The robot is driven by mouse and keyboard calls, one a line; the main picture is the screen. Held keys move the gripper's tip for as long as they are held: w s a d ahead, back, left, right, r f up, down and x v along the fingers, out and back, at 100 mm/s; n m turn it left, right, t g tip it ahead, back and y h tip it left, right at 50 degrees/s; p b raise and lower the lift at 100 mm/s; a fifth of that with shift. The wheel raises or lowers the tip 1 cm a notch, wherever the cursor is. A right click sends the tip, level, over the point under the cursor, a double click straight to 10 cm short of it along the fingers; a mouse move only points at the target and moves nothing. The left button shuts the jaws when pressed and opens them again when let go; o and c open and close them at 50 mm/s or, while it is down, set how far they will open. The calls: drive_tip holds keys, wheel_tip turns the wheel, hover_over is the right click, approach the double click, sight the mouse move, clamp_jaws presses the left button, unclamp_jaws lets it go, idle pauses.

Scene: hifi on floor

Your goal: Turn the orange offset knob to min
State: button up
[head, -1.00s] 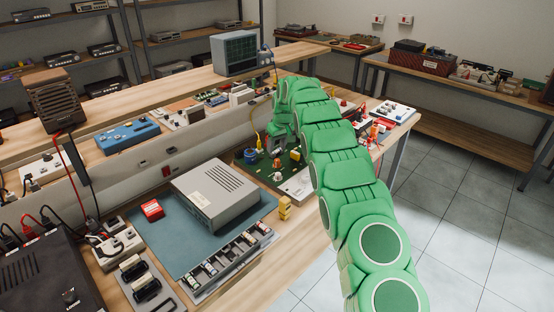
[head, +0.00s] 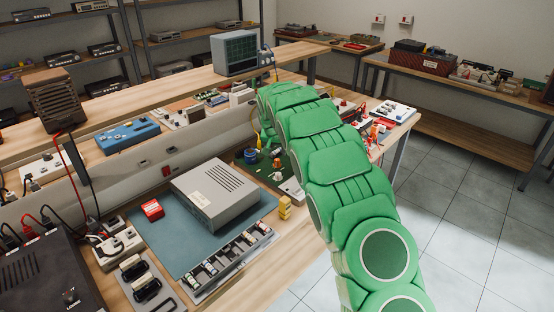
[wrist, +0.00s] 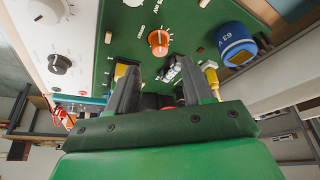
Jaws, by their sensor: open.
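The orange offset knob (wrist: 158,42) shows in the wrist view on a green panel (wrist: 185,20), with white markings around it. My gripper (wrist: 150,72) is open, its two dark fingers apart below the knob in that picture. The knob looks clear of both fingers; nothing is seen between them that I can call held. In the head view the green panel (head: 245,168) lies on the workbench, partly hidden by my green arm. My gripper is hidden behind the arm there.
A blue cylinder (wrist: 236,42) and a yellow plug (wrist: 211,78) stand right of the fingers in the wrist view. A white panel with a black knob (wrist: 60,64) lies at left. A grey box (head: 210,194) sits on the blue mat in the head view.

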sight(277, 160)
drive_tip(key=shift+x, duration=3.3)
clamp_jaws()
